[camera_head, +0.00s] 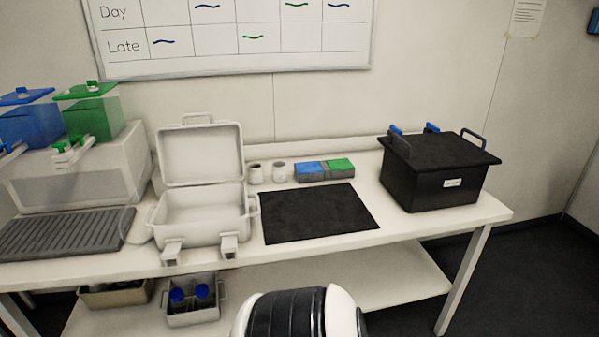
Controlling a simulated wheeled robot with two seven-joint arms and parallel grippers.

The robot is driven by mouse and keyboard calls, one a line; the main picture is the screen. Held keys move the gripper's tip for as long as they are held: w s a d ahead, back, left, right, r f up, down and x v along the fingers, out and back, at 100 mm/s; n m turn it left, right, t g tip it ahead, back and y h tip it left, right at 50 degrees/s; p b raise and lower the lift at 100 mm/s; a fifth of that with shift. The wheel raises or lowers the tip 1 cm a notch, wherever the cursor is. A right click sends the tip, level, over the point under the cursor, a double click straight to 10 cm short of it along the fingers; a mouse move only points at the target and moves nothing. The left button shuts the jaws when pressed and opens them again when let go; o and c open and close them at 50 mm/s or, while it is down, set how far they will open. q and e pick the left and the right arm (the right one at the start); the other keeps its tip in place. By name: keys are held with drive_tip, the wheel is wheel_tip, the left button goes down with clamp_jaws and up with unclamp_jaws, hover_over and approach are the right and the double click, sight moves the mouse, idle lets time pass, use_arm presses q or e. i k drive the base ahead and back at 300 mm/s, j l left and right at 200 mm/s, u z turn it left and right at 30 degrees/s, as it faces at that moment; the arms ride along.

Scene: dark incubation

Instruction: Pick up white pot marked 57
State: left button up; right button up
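Two small white pots stand side by side at the back of the white bench, just right of the open white case. These are the left pot (256,174) and the right pot (280,173). Both are upright and apart from each other. Any markings on them are too small to read, so I cannot tell which is marked 57. Neither of my grippers is in view. A white and black part of my own body shows at the bottom middle.
The open white case (203,237) stands left of a black mat (316,213), which is bare. A blue and green block (325,178) sits behind the mat. A lidded black box (430,187) stands right. A grey ribbed tray (66,233) lies left. A bin (194,317) with blue-capped bottles is below.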

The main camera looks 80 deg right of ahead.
sight(255, 170)
drive_tip(key=z, duration=2.55)
